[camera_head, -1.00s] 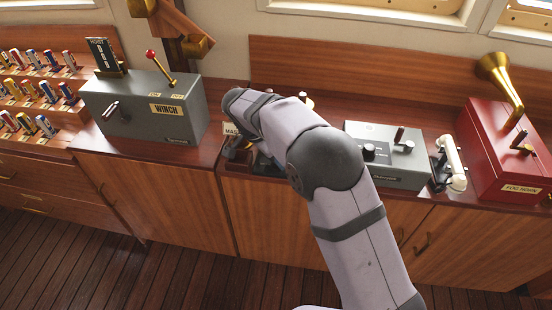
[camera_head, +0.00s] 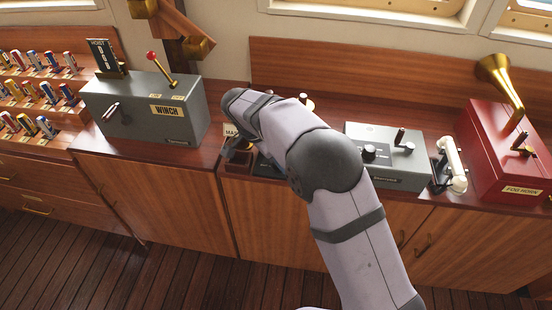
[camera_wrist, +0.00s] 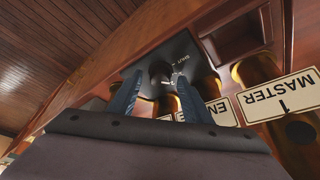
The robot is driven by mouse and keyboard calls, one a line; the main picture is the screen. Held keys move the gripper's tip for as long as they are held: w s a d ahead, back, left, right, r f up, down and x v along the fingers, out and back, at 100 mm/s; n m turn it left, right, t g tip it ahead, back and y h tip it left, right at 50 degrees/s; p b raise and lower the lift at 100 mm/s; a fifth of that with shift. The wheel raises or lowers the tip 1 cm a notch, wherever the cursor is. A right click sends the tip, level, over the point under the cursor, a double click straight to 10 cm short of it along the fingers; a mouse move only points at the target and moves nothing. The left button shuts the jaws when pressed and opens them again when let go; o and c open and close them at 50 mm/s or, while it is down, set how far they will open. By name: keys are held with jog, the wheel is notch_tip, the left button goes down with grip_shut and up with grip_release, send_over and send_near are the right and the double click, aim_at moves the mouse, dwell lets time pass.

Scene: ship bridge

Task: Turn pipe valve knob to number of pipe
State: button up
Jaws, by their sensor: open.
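My gripper (camera_wrist: 158,84) is open in the wrist view. Its two dark blue fingers reach over a dark plate (camera_wrist: 184,50) with small white lettering. A small dark knob (camera_wrist: 160,74) with a light mark beside it shows between the fingertips; I cannot tell whether they touch it or which mark it points to. White labels stand to the right: "MASTER 1" (camera_wrist: 280,96), and one partly hidden that starts "EN" (camera_wrist: 221,112). In the head view my gripper (camera_head: 236,150) is small on the counter, and my arm hides much of the fixture there.
A grey winch box (camera_head: 150,110) stands left of my gripper. To the right are a grey control box (camera_head: 400,150), a white handset (camera_head: 452,165) and a red fog horn box (camera_head: 495,150). Racks of coloured handles (camera_head: 35,90) are at far left.

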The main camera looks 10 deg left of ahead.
jog(key=v, duration=0.7)
jog(key=shift+b, duration=0.4)
jog(key=shift+d, duration=0.1)
jog(key=s+d+r+n+g+y+p, duration=0.1)
jog(key=s+d+n+p, duration=0.15)
jog(key=d, duration=0.55)
jog(key=s+d+r+n+g+p, duration=0.1)
jog(key=s+d+r+n+p, duration=0.2)
jog(key=d, duration=0.6)
jog(key=s+d+f+n+y+p, duration=0.1)
jog(key=s+d+p, duration=0.1)
jog(key=s+d, duration=0.3)
jog(key=s+d+f+n+g+y+p, duration=0.1)
jog(key=s+d, duration=0.3)
jog(key=s, duration=0.9)
jog(key=shift+d+f+n+p, duration=0.3)
jog(key=shift+d+n+p, duration=0.1)
jog(key=shift+n+p, duration=0.4)
